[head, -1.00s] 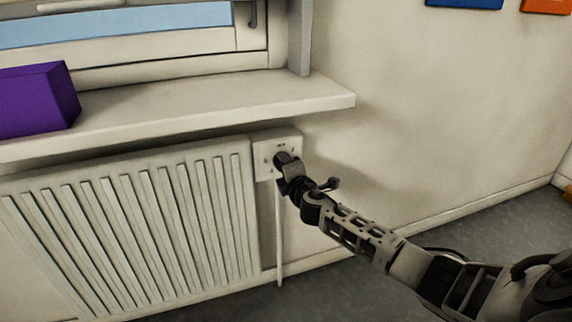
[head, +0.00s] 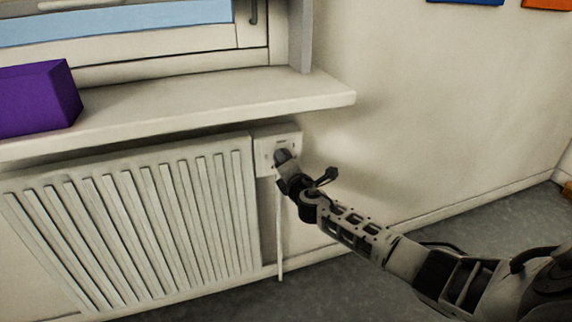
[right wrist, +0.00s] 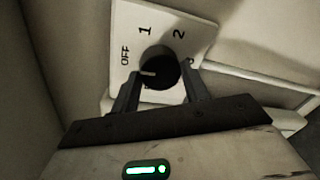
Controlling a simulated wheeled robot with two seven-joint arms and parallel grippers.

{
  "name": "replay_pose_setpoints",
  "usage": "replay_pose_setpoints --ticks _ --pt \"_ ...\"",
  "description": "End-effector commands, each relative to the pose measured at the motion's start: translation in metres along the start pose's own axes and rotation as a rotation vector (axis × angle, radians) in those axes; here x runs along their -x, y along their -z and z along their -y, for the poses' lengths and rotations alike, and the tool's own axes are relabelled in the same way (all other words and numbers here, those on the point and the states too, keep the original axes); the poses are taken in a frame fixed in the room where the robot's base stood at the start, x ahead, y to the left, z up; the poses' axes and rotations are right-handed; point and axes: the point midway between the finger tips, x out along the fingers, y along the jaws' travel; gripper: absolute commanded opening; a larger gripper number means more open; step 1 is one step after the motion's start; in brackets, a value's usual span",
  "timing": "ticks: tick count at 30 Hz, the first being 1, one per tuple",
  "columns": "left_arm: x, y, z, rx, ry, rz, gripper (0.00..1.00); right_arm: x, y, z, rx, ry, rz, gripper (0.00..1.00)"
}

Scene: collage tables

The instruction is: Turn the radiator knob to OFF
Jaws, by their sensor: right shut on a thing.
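The black round radiator knob (right wrist: 165,63) sits on a white plate (right wrist: 192,27) marked OFF, 1 and 2, with another mark partly hidden by a finger. The knob's white pointer line points left, a little below the OFF label (right wrist: 125,57). My right gripper (right wrist: 162,74) is shut on the knob, one finger on each side. In the head view my right gripper (head: 283,162) covers the knob, in front of the plate (head: 264,142) right of the radiator (head: 208,200). My left gripper is not in view.
A window sill (head: 225,97) juts out above the plate, with a purple box (head: 38,98) at its left. A thin white pipe (head: 279,235) runs down from the plate to the floor.

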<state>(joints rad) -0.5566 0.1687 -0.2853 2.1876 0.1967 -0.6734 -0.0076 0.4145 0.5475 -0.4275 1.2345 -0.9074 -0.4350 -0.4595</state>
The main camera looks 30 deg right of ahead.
Motion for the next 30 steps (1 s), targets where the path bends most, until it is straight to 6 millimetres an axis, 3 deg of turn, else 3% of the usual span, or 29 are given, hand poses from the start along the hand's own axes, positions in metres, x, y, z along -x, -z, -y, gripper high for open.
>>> replay_pose_setpoints --ticks 2,3,4,5,17,23,30 --pt "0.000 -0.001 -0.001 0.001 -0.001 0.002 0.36 0.000 0.001 -0.001 0.003 -0.002 -0.003 0.23" --pt "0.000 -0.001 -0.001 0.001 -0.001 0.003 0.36 0.000 0.001 -0.001 0.003 -0.002 -0.003 0.56" --pt "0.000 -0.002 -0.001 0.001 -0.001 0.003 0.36 0.000 0.001 -0.001 0.003 -0.002 -0.003 0.65" --pt "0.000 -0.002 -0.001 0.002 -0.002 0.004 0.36 0.000 0.001 -0.001 0.002 -0.002 -0.003 0.67" --pt "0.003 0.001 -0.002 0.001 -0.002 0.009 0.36 0.010 0.000 0.000 0.001 0.001 -0.002 0.67" --pt "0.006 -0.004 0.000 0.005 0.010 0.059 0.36 0.050 0.000 -0.001 0.002 0.002 -0.005 0.67" --pt "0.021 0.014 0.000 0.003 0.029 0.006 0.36 0.109 0.000 -0.001 0.002 0.001 -0.006 0.67"
